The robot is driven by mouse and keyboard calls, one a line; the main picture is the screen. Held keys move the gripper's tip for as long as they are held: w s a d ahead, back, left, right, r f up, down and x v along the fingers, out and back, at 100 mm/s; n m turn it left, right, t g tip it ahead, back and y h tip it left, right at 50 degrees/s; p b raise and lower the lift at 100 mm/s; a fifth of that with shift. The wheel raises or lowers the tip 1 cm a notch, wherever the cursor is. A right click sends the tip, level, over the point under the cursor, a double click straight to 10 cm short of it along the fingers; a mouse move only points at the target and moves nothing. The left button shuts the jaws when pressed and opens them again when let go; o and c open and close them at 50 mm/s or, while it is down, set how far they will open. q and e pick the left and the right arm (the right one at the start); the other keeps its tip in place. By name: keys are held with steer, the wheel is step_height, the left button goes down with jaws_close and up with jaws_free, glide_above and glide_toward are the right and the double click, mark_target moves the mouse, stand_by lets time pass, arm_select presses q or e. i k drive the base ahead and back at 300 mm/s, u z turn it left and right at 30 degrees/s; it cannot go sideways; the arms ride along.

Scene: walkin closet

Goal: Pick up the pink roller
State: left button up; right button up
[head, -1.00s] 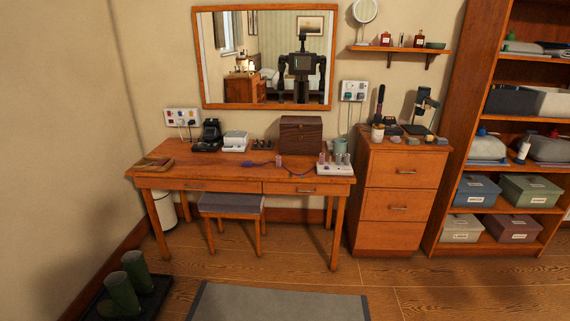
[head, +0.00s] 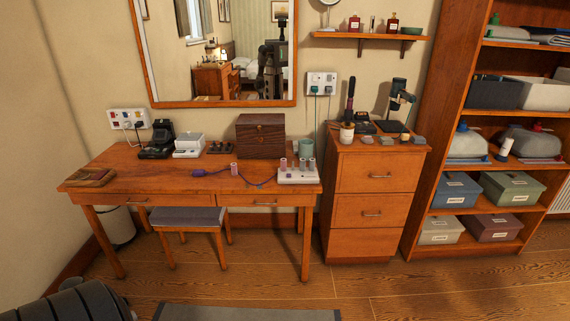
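A small pink roller (head: 234,168) stands upright on its own on the wooden dressing table (head: 190,212), near the purple-handled corded tool. More pinkish rollers (head: 303,163) stand on a white roller base (head: 297,177) at the table's right end. Neither of my grippers is in view.
A purple tool (head: 199,173) with a cord lies on the table. A stool (head: 190,218) is under the table; a drawer cabinet (head: 372,200) stands right.

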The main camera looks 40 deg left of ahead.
mark_target(234, 167)
steer(key=z, duration=0.3)
steer(key=i, duration=1.9)
steer(key=u, duration=0.5)
